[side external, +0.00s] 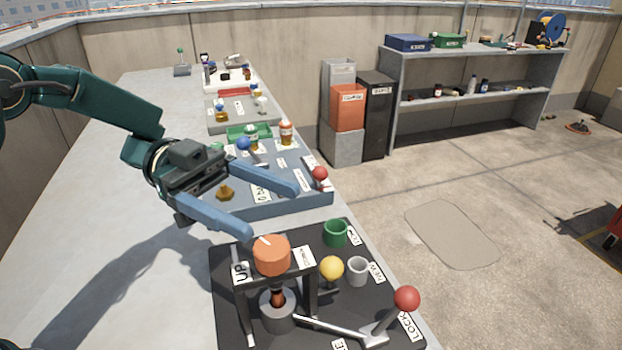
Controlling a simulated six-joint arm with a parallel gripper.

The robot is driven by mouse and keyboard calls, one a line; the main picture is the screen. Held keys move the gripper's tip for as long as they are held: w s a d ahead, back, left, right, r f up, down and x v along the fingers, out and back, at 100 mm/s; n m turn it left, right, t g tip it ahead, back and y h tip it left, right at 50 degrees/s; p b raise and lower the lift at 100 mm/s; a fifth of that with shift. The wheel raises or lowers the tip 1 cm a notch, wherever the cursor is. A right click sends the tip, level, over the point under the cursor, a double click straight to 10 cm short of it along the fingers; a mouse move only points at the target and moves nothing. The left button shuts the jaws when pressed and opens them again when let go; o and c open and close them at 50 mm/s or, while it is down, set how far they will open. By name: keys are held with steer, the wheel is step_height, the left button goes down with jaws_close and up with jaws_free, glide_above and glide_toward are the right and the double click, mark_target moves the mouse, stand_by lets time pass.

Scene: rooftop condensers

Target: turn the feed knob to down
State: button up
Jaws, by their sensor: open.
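An orange round knob (272,257) with a short white mark on the back left of its top sits on a dark raised frame (311,290). A white label reading UP (240,272) is at the knob's left, and another white label (304,258) with text too small to read surely is at its right. No label reading FEED is legible. My gripper (268,209) is open and empty, its two blue fingers spread wide. The fingertips are just behind the knob in the picture; the near one looks close to its upper left, and I cannot tell whether they touch.
The black panel (226,315) also holds a red-ball lever (406,299) by LOCK, a yellow ball (331,269), a grey cup (358,271) and a green cup (336,233). A blue-grey panel (290,210) lies behind. The counter's left is clear.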

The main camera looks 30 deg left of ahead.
mark_target(257, 242)
steer(key=shift+s+t, duration=0.15)
steer(key=shift+t, duration=0.25)
steer(key=shift+f+n, duration=0.3)
steer(key=shift+f, duration=0.1)
step_height(257, 242, down, 5)
steer(key=shift+r, duration=0.1)
steer(key=shift+s+d, duration=0.2)
steer(key=shift+d, duration=2.35)
jaws_close()
